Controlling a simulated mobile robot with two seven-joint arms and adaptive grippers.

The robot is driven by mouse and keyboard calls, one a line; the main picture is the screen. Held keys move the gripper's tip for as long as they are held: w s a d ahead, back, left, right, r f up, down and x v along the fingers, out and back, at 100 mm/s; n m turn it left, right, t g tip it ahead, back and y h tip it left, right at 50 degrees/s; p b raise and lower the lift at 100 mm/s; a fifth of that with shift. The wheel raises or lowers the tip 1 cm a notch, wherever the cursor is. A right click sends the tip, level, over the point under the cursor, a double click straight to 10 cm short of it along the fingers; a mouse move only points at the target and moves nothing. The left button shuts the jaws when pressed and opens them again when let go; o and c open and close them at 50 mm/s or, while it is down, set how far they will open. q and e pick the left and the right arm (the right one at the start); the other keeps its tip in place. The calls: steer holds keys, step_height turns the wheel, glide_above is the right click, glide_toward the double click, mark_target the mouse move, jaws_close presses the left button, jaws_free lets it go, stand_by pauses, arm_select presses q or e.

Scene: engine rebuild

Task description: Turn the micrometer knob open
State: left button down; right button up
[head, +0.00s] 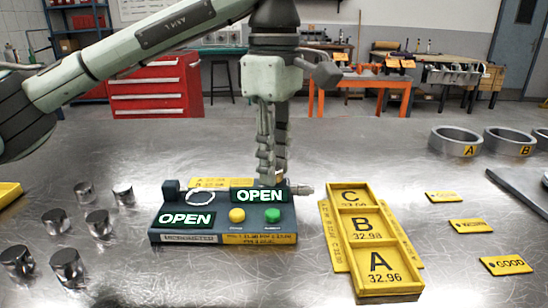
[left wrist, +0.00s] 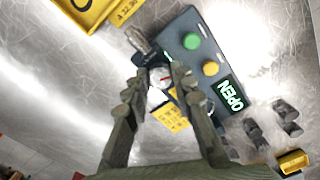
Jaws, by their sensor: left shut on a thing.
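The micrometer station is a dark blue-grey box (head: 225,238) on the steel table, with two displays that both read OPEN, a yellow button (head: 237,215) and a green button (head: 272,215). My left gripper (head: 271,182) points down behind the right display. In the left wrist view, my left gripper (left wrist: 160,80) has its fingers on both sides of the micrometer knob (left wrist: 160,77), a pale round part with a red mark. The fingers partly hide it. A metal spindle end (head: 303,189) sticks out at the station's right. My right gripper is out of view.
A yellow tray (head: 376,297) marked A, B and C stands right of the station. Several metal cylinders (head: 97,222) stand at left. Yellow tags (head: 507,265) and grey rings (head: 455,141) lie at right. The table's front middle is clear.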

arm_select(q)
steer(key=shift+m, duration=1.1)
steer(key=c, duration=1.3)
jaws_free()
step_height(320, 180, up, 12)
steer(key=shift+r, duration=0.1)
